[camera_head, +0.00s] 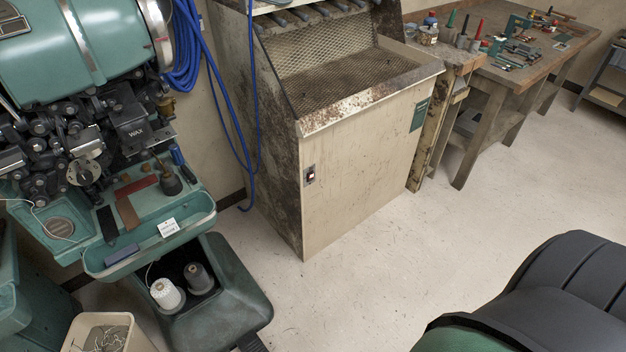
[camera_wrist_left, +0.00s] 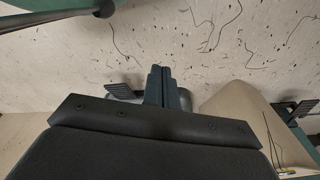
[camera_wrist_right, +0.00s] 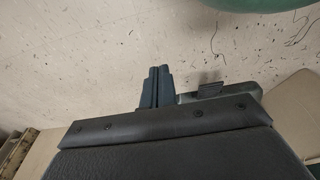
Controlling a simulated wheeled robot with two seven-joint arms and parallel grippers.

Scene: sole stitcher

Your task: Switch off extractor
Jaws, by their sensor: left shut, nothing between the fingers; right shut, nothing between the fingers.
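The extractor (camera_head: 360,150) is a worn beige cabinet with a mesh-lined hood, standing in the middle of the head view. A small switch (camera_head: 310,174) sits on its front panel near the left edge; its position is too small to tell. My left gripper (camera_wrist_left: 161,86) is shut and empty, pointing over the floor in the left wrist view. My right gripper (camera_wrist_right: 157,88) is shut and empty, also over the floor in the right wrist view. Neither gripper shows in the head view, and neither is near the switch.
A green stitching machine (camera_head: 80,120) with a tray and thread spools (camera_head: 167,293) stands at the left. Blue hoses (camera_head: 215,90) hang between it and the extractor. A tool-covered workbench (camera_head: 530,70) is at the back right. The floor (camera_head: 400,240) before the extractor is clear.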

